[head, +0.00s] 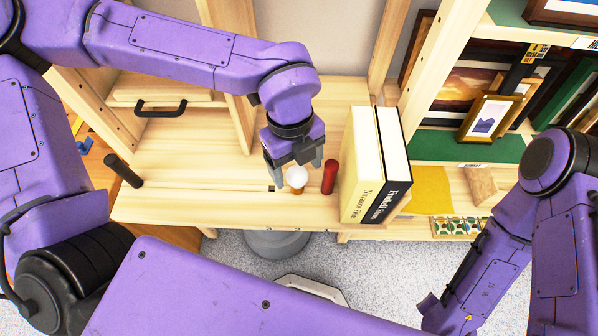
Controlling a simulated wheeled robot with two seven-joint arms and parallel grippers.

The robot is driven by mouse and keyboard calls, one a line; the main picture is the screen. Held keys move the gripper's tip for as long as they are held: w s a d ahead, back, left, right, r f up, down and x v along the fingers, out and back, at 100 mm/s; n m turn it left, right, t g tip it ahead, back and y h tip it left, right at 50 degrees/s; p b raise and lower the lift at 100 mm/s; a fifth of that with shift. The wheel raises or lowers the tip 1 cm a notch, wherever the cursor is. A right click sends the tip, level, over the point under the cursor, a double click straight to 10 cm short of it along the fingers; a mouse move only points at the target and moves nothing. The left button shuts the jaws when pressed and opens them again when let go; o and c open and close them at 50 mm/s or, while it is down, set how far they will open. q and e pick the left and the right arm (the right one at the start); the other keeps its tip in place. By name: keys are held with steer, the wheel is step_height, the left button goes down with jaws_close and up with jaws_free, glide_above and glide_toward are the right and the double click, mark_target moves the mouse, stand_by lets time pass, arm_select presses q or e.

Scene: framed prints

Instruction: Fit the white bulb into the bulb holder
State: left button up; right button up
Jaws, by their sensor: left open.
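The white bulb (297,176) is near the front edge of the wooden shelf top, round end up. A small brown-orange part (297,190) shows just beneath it; I cannot tell whether this is its base or the bulb holder. My left gripper (294,168) is open and points down over the bulb, its fingers on either side. I cannot tell whether they touch it. No separate bulb holder can be made out. My right arm is at the right, but its gripper does not show.
A red cylinder (330,177) stands close right of the bulb, beside two upright thick books (362,185). A black cylinder (123,171) is at the left end of the shelf top (205,193). Framed prints (488,117) fill the right shelves. The shelf top left of the bulb is clear.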

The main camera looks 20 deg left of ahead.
arm_select(q)
step_height(320, 180, down, 4)
steer(key=shift+d+r, duration=0.1)
steer(key=shift+d, duration=0.05)
steer(key=shift+s, duration=0.1)
steer(key=c, duration=1.2)
steer(key=shift+r, duration=0.1)
